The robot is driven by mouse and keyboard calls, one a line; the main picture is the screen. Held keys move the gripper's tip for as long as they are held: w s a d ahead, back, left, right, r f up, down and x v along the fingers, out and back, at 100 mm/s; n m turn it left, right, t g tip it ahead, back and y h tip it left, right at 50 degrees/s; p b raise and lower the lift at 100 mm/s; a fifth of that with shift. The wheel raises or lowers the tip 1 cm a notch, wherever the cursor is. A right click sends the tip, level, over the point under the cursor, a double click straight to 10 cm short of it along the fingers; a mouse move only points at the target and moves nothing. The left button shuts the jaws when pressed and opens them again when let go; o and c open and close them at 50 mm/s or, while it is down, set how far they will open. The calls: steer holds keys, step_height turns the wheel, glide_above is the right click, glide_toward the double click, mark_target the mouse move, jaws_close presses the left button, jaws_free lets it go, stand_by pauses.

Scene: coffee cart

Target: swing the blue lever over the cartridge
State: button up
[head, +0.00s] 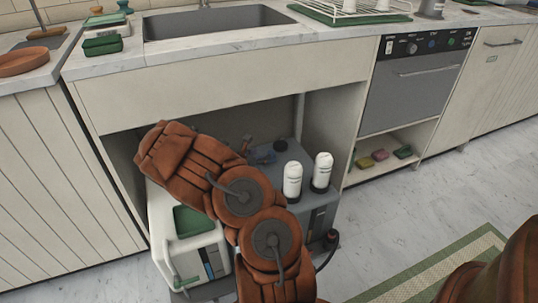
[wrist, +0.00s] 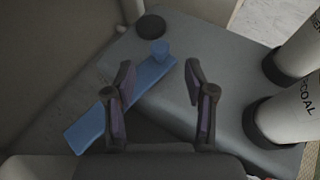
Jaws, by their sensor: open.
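My gripper (wrist: 159,68) is open and empty. I cannot tell the height gap. Two white cartridges with black bases, one labelled charcoal (wrist: 290,115), stand right of my gripper; they also show in the head view (head: 293,181).
The grey unit stands under the sink (head: 215,22), in a cabinet bay, beside a white machine with a green top (head: 193,221). Cabinet walls and the counter close in around my arm. Open floor lies right.

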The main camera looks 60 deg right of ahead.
mark_target(270, 152)
steer(key=b+x, duration=0.1)
steer(key=x, duration=0.2)
steer(key=f+x, duration=0.1)
steer(key=x, duration=0.2)
steer(key=shift+f+b, duration=0.1)
steer(key=shift+b, duration=0.25)
steer(key=shift+x, duration=0.85)
steer(key=shift+w, duration=0.1)
jaws_close()
